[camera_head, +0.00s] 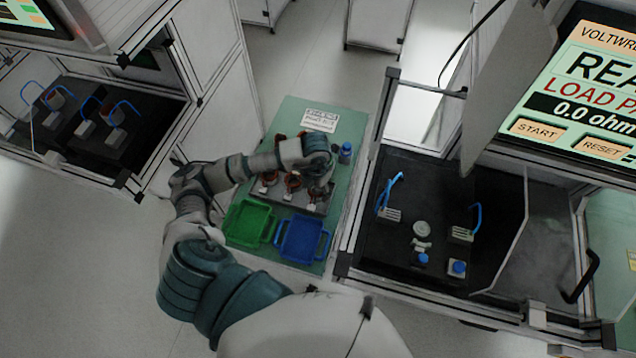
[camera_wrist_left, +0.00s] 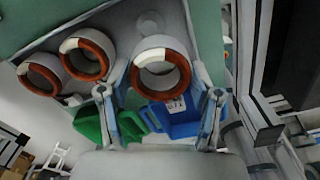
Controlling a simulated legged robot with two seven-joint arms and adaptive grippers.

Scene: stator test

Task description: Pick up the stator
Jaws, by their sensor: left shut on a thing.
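In the wrist view, my left gripper (camera_wrist_left: 160,84) has its two fingers on either side of a stator (camera_wrist_left: 184,75), a light ring with a copper-coloured winding. It is shut on this stator; whether the stator is clear of the tray I cannot tell. Two more stators, a middle one (camera_wrist_left: 104,55) and an outer one (camera_wrist_left: 40,75), stand beside it in a row. In the head view, my left gripper (camera_head: 319,172) is over the right end of the grey tray (camera_head: 284,203), partly hiding the held stator. My right gripper is not in view.
On the green table (camera_head: 352,170) a green bin (camera_head: 248,222) and a blue bin (camera_head: 302,240) stand in front of the tray. A small blue-topped object (camera_head: 346,152) is near the gripper. The test station (camera_head: 385,245), with a partly open clear door, is at right.

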